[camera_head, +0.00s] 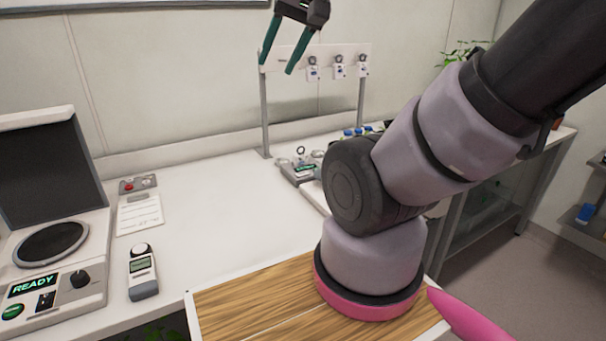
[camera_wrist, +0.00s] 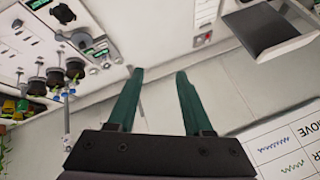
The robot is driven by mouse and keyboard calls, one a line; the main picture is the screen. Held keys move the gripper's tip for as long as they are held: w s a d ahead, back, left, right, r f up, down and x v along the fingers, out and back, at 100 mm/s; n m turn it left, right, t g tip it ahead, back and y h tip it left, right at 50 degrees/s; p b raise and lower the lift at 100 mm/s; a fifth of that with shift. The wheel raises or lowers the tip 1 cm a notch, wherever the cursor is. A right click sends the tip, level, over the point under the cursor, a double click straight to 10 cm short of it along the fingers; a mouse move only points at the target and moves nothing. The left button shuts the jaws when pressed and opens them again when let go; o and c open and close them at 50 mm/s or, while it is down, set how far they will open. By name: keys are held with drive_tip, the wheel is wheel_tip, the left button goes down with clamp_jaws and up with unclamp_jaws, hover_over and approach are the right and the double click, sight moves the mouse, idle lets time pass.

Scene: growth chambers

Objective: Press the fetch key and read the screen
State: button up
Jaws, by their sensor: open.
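My gripper (camera_head: 276,67) is open and empty, its two teal fingers apart in the air near the back wall. In the wrist view the gripper (camera_wrist: 159,72) has nothing between its fingers. A bench unit with a lit green READY screen (camera_head: 33,284) stands at the left of the head view, with a green button (camera_head: 12,312) and a dark knob. A small device with a green display (camera_head: 305,170) sits at the back of the bench; a green display also shows in the wrist view (camera_wrist: 96,52). I cannot read any key label as fetch.
A handheld meter (camera_head: 142,272), a paper sheet (camera_head: 140,214) and a small box with a red button (camera_head: 137,184) lie on the white bench. A rack (camera_head: 334,54) with hanging tags stands at the back. The middle of the bench is clear.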

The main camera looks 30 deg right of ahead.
clamp_jaws()
idle(1.4)
